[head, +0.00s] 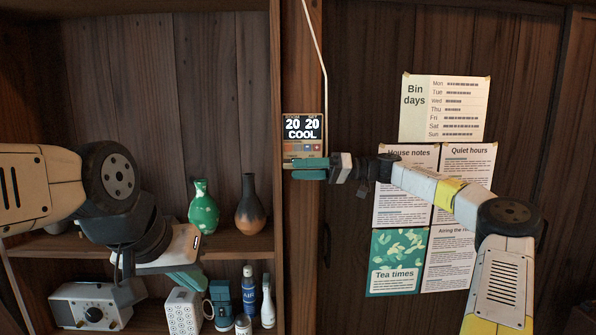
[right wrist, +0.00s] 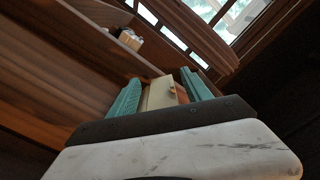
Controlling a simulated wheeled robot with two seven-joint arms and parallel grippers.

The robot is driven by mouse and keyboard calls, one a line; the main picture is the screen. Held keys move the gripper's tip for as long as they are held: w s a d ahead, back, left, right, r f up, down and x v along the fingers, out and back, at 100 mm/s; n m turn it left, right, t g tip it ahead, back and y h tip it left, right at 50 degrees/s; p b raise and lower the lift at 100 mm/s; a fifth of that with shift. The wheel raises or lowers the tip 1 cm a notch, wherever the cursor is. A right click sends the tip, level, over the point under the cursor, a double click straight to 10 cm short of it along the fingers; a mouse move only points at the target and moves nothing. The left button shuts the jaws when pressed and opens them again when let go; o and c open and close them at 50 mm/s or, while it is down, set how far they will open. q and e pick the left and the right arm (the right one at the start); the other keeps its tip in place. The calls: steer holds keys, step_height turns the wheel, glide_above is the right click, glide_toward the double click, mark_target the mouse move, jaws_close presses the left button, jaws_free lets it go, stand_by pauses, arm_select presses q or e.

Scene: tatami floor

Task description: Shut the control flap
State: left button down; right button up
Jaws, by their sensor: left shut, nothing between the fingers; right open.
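The control unit (head: 303,127) is mounted on the wooden post, its display reading 20 20 COOL. Small coloured buttons (head: 304,147) show uncovered below the display. I cannot clearly make out the flap; its area is partly behind my right gripper (head: 300,168). That gripper is open at the unit's lower edge, its teal fingers pointing left across the post. In the right wrist view a beige part of the unit (right wrist: 159,93) shows between the two teal fingers; contact cannot be told. My left gripper (head: 186,281) is shut and empty, low in front of the shelves.
Shelves at left hold a green vase (head: 203,208), a brown vase (head: 250,205), a radio (head: 92,306) and several small items near my left gripper. Paper notices (head: 444,108) hang on the wall behind my right arm. A pale cable (head: 318,50) runs down to the unit.

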steer(key=shift+a, duration=0.2)
jaws_close()
steer(key=shift+r+m, duration=0.1)
steer(key=shift+m, duration=0.3)
stand_by(0.4)
steer(key=shift+w+r+m, duration=0.1)
steer(key=shift+r+m, duration=0.2)
steer(key=shift+m, duration=1)
steer(key=shift+w+r+m, duration=0.1)
steer(key=shift+r+m, duration=0.05)
steer(key=shift+m, duration=0.7)
steer(key=shift+w+r+m, duration=0.1)
steer(key=shift+r+m, duration=0.05)
steer(key=shift+m, duration=0.7)
